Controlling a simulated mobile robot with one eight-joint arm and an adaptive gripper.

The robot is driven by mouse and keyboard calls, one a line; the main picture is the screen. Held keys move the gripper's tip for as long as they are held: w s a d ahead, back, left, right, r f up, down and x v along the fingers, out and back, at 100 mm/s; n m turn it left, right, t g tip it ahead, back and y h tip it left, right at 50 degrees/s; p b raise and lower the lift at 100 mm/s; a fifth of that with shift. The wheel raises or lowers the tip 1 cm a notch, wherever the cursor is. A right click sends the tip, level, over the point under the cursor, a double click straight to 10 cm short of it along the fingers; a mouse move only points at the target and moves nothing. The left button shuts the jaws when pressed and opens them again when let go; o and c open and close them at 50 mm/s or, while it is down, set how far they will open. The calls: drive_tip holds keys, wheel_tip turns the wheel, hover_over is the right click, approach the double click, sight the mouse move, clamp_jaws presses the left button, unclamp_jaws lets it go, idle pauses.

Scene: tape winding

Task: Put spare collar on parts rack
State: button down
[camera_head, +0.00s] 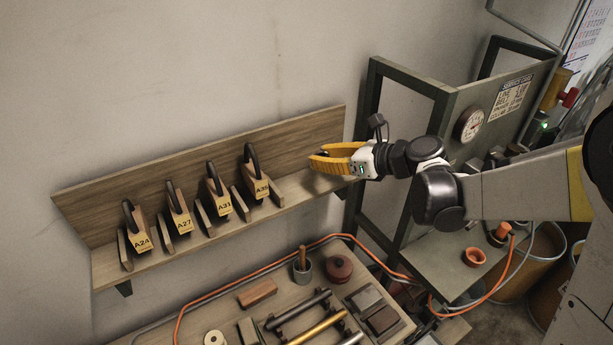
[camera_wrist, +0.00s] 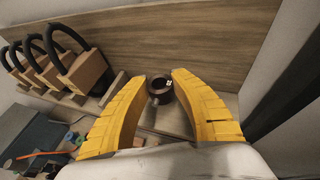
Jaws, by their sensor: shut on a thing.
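The spare collar (camera_wrist: 160,92) is a small dark ring with a white mark. In the wrist view it sits between the tips of my yellow fingers. My gripper (camera_wrist: 160,80) is shut on it. In the head view my gripper (camera_head: 322,157) is over the right end of the wooden parts rack (camera_head: 298,188), and the collar is mostly hidden by the fingers. The rack's bare shelf shows below the collar in the wrist view (camera_wrist: 165,122). I cannot tell whether the collar touches the shelf.
Several labelled wooden blocks with black handles, such as A35 (camera_head: 256,180), stand on the rack to the left. A workbench (camera_head: 230,300) with tools lies below. A green frame with a gauge (camera_head: 469,124) stands close on the right. The rack's right end is clear.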

drive_tip(key=a+f, duration=0.1)
drive_tip(key=a, duration=0.1)
drive_tip(key=a+f, duration=0.1)
drive_tip(key=shift+w+a+f, duration=0.15)
drive_tip(key=shift+w+a, duration=0.05)
drive_tip(key=shift+a, duration=0.15)
wheel_tip(320, 180, down, 4)
drive_tip(key=shift+f+b, duration=0.1)
drive_tip(key=shift+b, duration=0.35)
drive_tip(key=c, duration=1.1)
unclamp_jaws()
drive_tip(key=shift+c, duration=0.2)
